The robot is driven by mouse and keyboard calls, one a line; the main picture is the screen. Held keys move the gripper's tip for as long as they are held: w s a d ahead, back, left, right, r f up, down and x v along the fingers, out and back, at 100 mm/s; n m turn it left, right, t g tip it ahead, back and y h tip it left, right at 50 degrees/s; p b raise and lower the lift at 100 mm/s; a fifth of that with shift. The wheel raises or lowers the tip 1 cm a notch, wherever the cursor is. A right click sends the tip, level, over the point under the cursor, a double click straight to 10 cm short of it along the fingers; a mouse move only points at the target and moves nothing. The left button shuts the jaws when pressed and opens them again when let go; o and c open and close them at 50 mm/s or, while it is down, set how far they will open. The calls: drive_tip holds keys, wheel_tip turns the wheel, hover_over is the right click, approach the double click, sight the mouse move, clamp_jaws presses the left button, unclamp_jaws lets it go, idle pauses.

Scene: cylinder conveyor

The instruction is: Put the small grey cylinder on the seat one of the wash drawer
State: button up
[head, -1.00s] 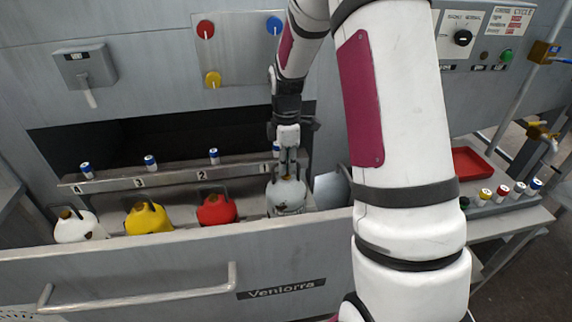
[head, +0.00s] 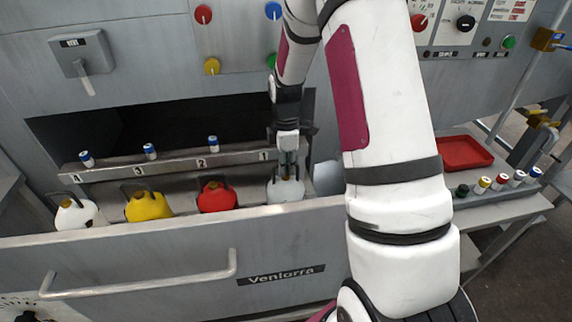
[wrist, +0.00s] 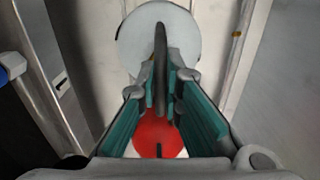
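The small grey cylinder (head: 285,192), round with an arched dark handle, stands in the wash drawer (head: 150,258) under the label 1. It is at about the same height as the red one to its left. Seat one is hidden under it and behind the drawer front. The cylinder's pale round top (wrist: 135,45) shows in the wrist view, with the handle between my fingers. My gripper (head: 288,172) points down over it. In the wrist view my gripper (wrist: 167,75) is open, its teal pads on either side of the handle with a gap visible.
Red (head: 216,197), yellow (head: 148,206) and white (head: 77,216) canisters stand in the drawer to the left. Small blue-capped cylinders stand on the numbered ledge (head: 180,163) behind. A red tray (head: 463,152) and several capped cylinders are on the right shelf. My arm hides part of the drawer.

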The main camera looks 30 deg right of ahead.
drive_tip(key=o, duration=0.3)
drive_tip(key=shift+r, duration=0.1)
drive_tip(key=s+a+r+m, duration=0.1)
drive_tip(key=s+a+r, duration=0.1)
drive_tip(key=r, duration=0.7)
drive_tip(key=s+a+r+m, duration=0.1)
drive_tip(key=s+a+r, duration=0.1)
drive_tip(key=r, duration=0.7)
drive_tip(key=s+a+r+m+t, duration=0.1)
drive_tip(key=s+a+r+m, duration=0.1)
drive_tip(key=s, duration=0.5)
drive_tip(key=s+a+r+m+t, duration=0.1)
drive_tip(key=s+a+r+m, duration=0.1)
drive_tip(key=s+a+m, duration=0.3)
drive_tip(key=s+a+r+m+t, duration=0.1)
drive_tip(key=s+a+r+m, duration=0.2)
drive_tip(key=s, duration=0.8)
drive_tip(key=shift+s+a+m+t, duration=0.2)
drive_tip(key=shift+a+m+t, duration=0.2)
drive_tip(key=shift+m, duration=0.3)
drive_tip(key=shift+r, duration=0.1)
